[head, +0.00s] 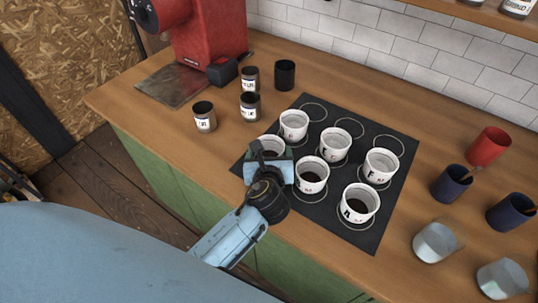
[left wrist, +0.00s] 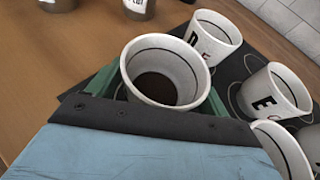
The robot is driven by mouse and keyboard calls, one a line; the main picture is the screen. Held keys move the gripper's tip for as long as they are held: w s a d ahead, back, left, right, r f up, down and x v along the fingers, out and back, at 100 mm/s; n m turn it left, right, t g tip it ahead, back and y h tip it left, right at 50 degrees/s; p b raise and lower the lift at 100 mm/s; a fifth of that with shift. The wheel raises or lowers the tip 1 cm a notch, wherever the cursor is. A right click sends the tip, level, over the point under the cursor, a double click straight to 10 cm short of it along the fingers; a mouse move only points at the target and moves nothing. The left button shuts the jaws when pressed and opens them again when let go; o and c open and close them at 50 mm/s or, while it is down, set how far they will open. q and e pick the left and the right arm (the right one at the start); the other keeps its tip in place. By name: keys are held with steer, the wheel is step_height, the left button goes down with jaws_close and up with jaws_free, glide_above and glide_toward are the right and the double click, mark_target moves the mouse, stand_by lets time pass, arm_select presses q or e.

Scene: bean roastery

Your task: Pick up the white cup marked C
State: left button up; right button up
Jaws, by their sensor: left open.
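Several white cups with dark contents stand in two rows on a black mat (head: 315,215). My left gripper (head: 268,162) is at the near-left cup (head: 270,142), which it partly hides in the head view. In the left wrist view this cup (left wrist: 165,75) stands between the open green fingers, one at each side of it. I cannot tell whether they touch it. Its letter is hidden; its place beside the lettered cups fits C. The cup marked D (left wrist: 215,38) and the cup marked E (left wrist: 272,92) stand behind it. My right gripper is not in view.
The cup marked F (head: 381,166) and the cup marked A (head: 359,203) stand farther right. Small labelled dark canisters (head: 204,117) and a red machine (head: 210,40) are to the left. Red, blue and clear cups (head: 437,241) stand at the right. The back mat circles are empty.

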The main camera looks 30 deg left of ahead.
arm_select(q)
steer(key=c, duration=0.9)
